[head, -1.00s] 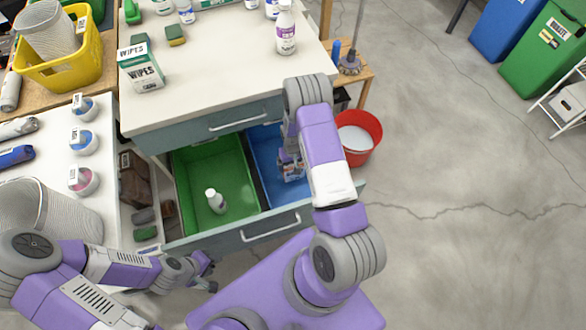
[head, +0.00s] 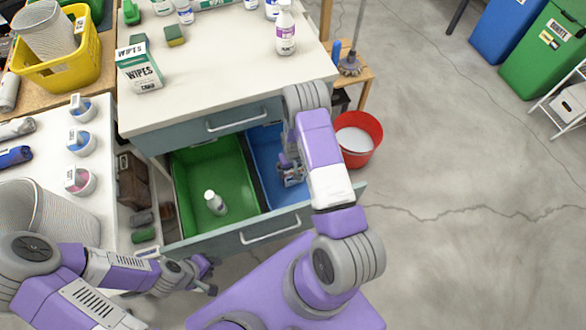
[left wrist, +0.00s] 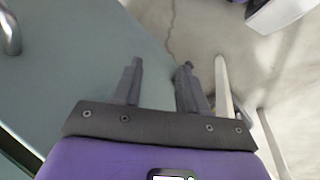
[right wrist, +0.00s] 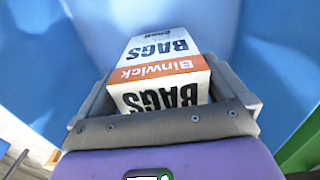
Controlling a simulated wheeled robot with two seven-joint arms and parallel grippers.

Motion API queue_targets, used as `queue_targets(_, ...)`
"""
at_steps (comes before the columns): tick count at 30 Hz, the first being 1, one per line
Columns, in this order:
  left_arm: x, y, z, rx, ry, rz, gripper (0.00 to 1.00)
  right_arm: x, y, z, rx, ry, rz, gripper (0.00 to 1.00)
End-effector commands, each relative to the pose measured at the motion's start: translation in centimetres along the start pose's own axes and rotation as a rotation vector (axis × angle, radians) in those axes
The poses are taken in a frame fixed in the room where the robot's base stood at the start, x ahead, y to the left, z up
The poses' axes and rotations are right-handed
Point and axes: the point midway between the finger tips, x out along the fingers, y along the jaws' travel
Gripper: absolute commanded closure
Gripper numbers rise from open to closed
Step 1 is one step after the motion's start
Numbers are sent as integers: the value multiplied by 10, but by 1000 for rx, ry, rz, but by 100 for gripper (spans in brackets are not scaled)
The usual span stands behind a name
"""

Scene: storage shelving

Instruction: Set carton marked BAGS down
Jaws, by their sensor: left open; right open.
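The carton marked BAGS (right wrist: 163,68) is white with an orange Binwick band. In the right wrist view it lies inside the blue bin (head: 262,148), between the fingers of my right gripper (right wrist: 164,90). The fingers are open, one on each side of it; I cannot tell whether they touch it. In the head view my right gripper (head: 289,172) is low in the blue bin, and the carton is largely hidden there. My left gripper (head: 208,274) is open and empty in front of the drawer; it also shows in the left wrist view (left wrist: 162,82).
The open drawer (head: 238,238) also holds a green bin (head: 195,165) with a white bottle (head: 215,202). The countertop (head: 220,80) above carries a wipes box (head: 139,68) and bottles. A red bucket (head: 366,155) stands right of the drawer.

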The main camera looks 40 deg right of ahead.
Motion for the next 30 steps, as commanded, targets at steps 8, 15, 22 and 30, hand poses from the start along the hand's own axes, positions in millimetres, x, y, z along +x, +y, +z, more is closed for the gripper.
queue_targets(8,-24,9,1,0,0,0,57,-63,0,-2,0,5,0,0)
queue_targets(15,-37,14,2,0,0,0,57,-105,0,-1,-1,2,0,0)
queue_targets(22,-40,15,2,0,0,0,57,-119,0,0,-1,1,0,0)
queue_targets(30,-40,15,2,0,0,0,57,-119,0,0,-1,1,0,0)
